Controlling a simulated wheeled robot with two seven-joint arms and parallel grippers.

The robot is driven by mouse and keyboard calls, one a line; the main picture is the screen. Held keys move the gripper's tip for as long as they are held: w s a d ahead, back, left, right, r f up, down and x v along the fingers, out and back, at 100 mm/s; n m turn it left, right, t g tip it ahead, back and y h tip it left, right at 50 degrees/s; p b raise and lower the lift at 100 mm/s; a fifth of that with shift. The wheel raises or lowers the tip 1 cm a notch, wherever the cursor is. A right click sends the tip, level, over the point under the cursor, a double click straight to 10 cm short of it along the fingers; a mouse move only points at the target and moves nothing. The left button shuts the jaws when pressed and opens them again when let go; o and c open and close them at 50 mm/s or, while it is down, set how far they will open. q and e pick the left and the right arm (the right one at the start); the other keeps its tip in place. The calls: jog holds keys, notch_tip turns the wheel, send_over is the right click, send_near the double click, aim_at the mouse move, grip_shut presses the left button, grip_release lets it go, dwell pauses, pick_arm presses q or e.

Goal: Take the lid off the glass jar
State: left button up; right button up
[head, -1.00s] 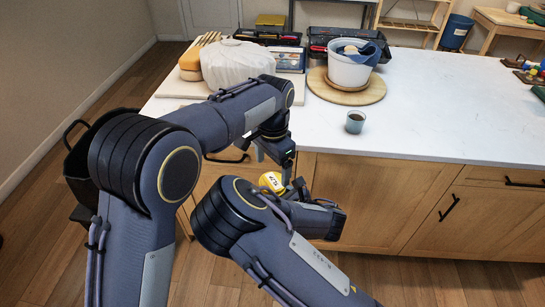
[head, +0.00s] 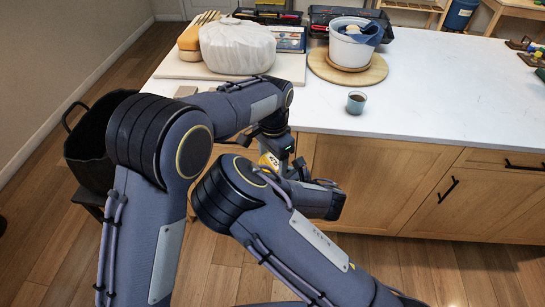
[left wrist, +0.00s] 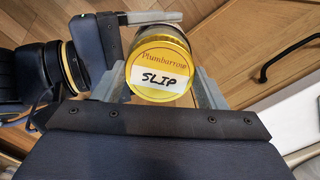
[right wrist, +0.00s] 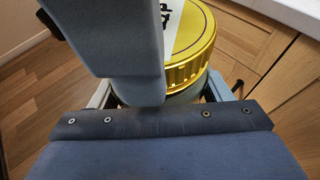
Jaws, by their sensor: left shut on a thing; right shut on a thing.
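The glass jar's round yellow lid (left wrist: 160,62), marked "Plumbarrow" and "SLIP", fills the middle of the left wrist view. It also shows small in the head view (head: 267,160). My left gripper (left wrist: 162,82) is shut on the lid, one finger on each side. In the right wrist view the gold lid (right wrist: 192,62) sits on top of the jar (right wrist: 188,94). My right gripper (right wrist: 158,92) is shut on the jar's body below the lid. A left gripper finger hides part of the jar there. I hold both in front of the counter. I see no clear gap between lid and jar.
The white counter (head: 440,95) stands just beyond my grippers, with wooden cabinets (head: 375,180) below. A small cup (head: 356,103) stands near its front edge. A white pot (head: 350,50) on a round board and a covered lump (head: 237,47) stand behind. A black bin (head: 88,145) is at left.

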pick_arm(q)
jog(key=shift+c, duration=0.5)
jog(key=n, duration=0.3)
jog(key=o, duration=1.1)
jog(key=shift+r, duration=0.1)
